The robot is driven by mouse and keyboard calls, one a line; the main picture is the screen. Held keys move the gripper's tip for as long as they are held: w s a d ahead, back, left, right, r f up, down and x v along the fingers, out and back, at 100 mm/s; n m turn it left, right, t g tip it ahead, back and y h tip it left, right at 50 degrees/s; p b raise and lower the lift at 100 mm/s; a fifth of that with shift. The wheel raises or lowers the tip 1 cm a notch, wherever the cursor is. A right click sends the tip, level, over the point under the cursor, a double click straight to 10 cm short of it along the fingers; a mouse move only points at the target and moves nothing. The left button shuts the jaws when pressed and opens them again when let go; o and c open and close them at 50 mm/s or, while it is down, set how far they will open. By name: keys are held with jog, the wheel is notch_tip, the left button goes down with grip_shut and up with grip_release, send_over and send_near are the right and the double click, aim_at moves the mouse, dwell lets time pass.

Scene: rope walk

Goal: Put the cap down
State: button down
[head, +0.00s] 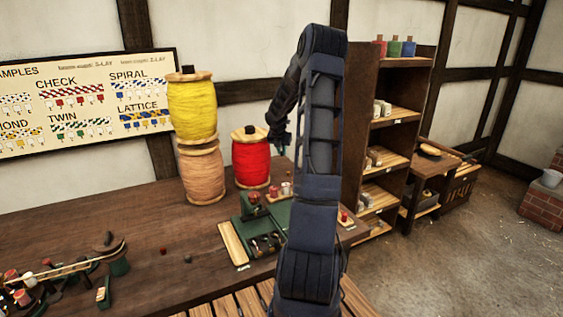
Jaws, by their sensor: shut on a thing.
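My gripper (282,148) is at the end of my raised dark arm, above the workbench and just right of the red spool (251,158). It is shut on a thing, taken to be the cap. Only a small greenish trace shows at the fingertips, and the cap's shape is too small and too hidden to make out. A green stand with a tray (272,216) is on the bench below the gripper, partly hidden by my arm. Small reddish and pale pieces (286,188) stand at its back.
A yellow spool (192,107) stands on a tan spool (203,175) left of the red one. Small tools and bobbins (50,280) crowd the bench's left end. A shelf (411,63) stands right of my arm. Bare bench (150,215) lies between tools and stand.

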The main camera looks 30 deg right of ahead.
jog(key=shift+r, duration=0.95)
jog(key=s+a+f, duration=0.3)
jog(key=a, duration=0.4)
notch_tip(320, 180, up, 3)
jog(key=n+y, duration=0.1)
jog(key=n, duration=0.3)
send_over(168, 237)
jog(key=s, duration=0.1)
jog(key=shift+t, duration=0.4)
jog(key=f, duration=1.9)
jog(key=shift+a+f, duration=0.2)
jog(key=shift+f, duration=0.15)
jog(key=c, duration=1.8)
grip_release()
jog(key=shift+f, duration=0.15)
jog(key=o, duration=0.4)
jog(key=shift+o, duration=0.2)
